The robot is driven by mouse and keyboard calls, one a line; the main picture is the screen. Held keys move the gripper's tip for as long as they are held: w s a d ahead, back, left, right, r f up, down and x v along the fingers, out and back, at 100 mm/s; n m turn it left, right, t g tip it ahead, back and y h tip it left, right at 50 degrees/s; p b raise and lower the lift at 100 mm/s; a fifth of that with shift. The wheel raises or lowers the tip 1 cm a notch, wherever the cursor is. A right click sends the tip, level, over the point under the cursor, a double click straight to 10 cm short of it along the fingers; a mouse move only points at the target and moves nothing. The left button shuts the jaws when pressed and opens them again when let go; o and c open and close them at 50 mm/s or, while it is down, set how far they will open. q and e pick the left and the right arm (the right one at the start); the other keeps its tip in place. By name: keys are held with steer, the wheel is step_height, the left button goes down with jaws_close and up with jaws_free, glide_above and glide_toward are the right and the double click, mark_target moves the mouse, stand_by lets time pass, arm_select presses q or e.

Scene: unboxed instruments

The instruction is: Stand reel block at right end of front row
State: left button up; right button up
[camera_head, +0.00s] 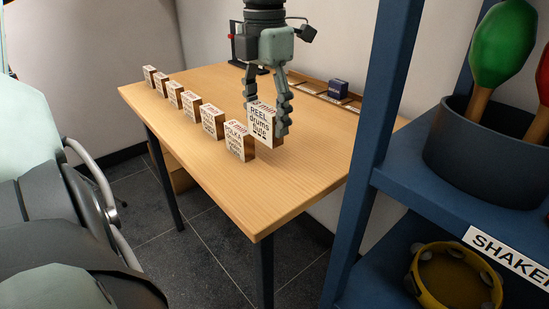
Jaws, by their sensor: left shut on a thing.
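The reel block (261,125), a wooden block with a white face lettered "REEL", is upright between the fingers of my left gripper (268,112). My left gripper reaches down over the table from above and is shut on it. The block is at the right end of the front row (211,122), just right of and slightly behind the polka block (239,141). Whether its base touches the table (265,190) I cannot tell. My right gripper is not in view.
A rail or tray (310,88) runs along the table's back edge with a dark blue block (338,89) on it. A blue shelf (440,205) at right holds a dark pot (478,150) of maracas and a yellow tambourine (457,277). The table's front right is clear.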

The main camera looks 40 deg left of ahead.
arm_select(q)
steer(key=d+f, duration=0.1)
steer(key=s+d, duration=0.1)
steer(key=s+d+f, duration=0.1)
steer(key=shift+d+f, duration=0.35)
steer(key=shift+d, duration=0.05)
step_height(320, 180, down, 4)
steer(key=shift+r, duration=0.1)
steer(key=shift+w, duration=0.1)
steer(key=o, duration=1.2)
steer(key=shift+c, duration=0.2)
